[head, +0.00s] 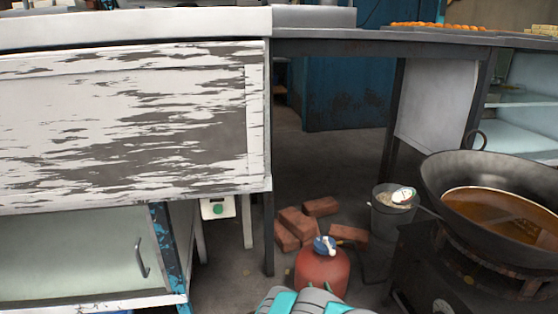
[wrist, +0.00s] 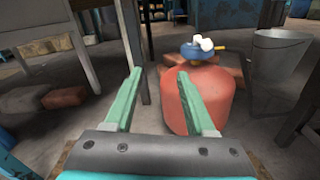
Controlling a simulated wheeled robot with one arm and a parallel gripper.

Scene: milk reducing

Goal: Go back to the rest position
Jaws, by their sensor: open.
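My gripper (wrist: 158,76) is open in the wrist view, with two green fingers apart and nothing between them but floor and part of a red gas cylinder behind. In the head view, a grey and teal part of my arm shows at the bottom edge; the fingertips cannot be made out there. The red gas cylinder (head: 322,272) with a blue and white valve stands on the floor just beyond my arm. It also shows in the wrist view (wrist: 205,100), behind the right finger.
A large dark pan (head: 440,185) of brown liquid sits on a black stove at the right. A metal bucket (head: 388,217) and several bricks (head: 296,222) lie behind the cylinder. A peeling white cabinet (head: 130,125) fills the left. Open floor shows under the table (head: 380,42).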

